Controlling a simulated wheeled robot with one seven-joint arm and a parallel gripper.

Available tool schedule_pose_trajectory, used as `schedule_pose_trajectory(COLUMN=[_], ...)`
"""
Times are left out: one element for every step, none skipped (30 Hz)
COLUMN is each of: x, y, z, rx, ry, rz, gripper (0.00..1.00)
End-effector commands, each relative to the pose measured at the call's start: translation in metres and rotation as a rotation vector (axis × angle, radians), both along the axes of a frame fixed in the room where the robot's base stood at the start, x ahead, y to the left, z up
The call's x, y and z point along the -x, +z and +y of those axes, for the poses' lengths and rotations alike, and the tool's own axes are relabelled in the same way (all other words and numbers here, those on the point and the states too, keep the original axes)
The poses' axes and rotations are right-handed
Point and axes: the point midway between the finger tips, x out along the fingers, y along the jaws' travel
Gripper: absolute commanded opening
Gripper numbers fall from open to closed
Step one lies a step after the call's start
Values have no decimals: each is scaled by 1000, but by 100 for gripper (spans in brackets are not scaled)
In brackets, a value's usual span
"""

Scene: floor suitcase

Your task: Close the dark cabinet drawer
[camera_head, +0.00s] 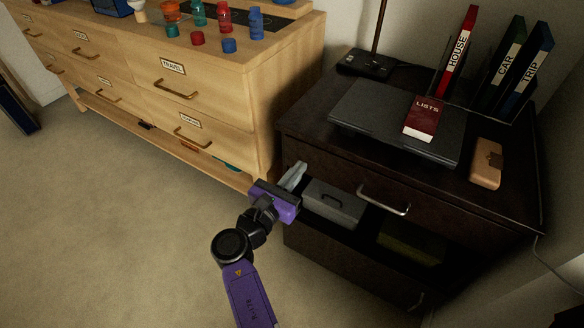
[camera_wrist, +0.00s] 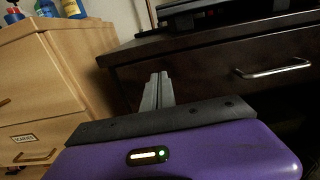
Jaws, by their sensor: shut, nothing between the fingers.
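The dark cabinet (camera_head: 500,215) stands at the right. Its upper drawer front, with a metal handle (camera_head: 383,200), looks flush; this handle also shows in the wrist view (camera_wrist: 272,69). Below it a drawer (camera_head: 345,262) stands open, holding a grey box (camera_head: 333,204) and a green item (camera_head: 411,241). My gripper (camera_head: 295,174) is shut and empty at the cabinet's front left, beside the grey box. In the wrist view its fingers (camera_wrist: 158,90) point toward the dark front, left of the handle. I cannot tell whether they touch it.
A light wooden dresser (camera_head: 222,95) with bottles on top stands left of the cabinet, close to my gripper.

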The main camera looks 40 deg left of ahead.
Motion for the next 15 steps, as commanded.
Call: schedule_pose_trajectory(x=[8, 12, 17, 21, 26, 31, 36, 41, 47, 52, 57, 63, 68, 72, 78], y=[1, 1, 1, 1, 1, 1, 1, 1, 1, 1, 0, 1, 1, 1, 0], z=[-1, -2, -3, -4, -5, -5, -7, -8, -9, -10, -11, -13, -14, -15, -17], rx=[1, 1, 1, 1, 2, 1, 1, 2, 1, 1, 2, 1, 1, 1, 2], ry=[4, 4, 4, 4, 4, 5, 5, 5, 6, 7, 6, 5, 6, 5, 5], rz=[1, 1, 1, 1, 1, 1, 1, 1, 1, 1, 1, 1, 1, 1, 1], gripper=[0, 0, 0, 0, 0, 0, 0, 0, 0, 0, 0, 0, 0, 0, 0])
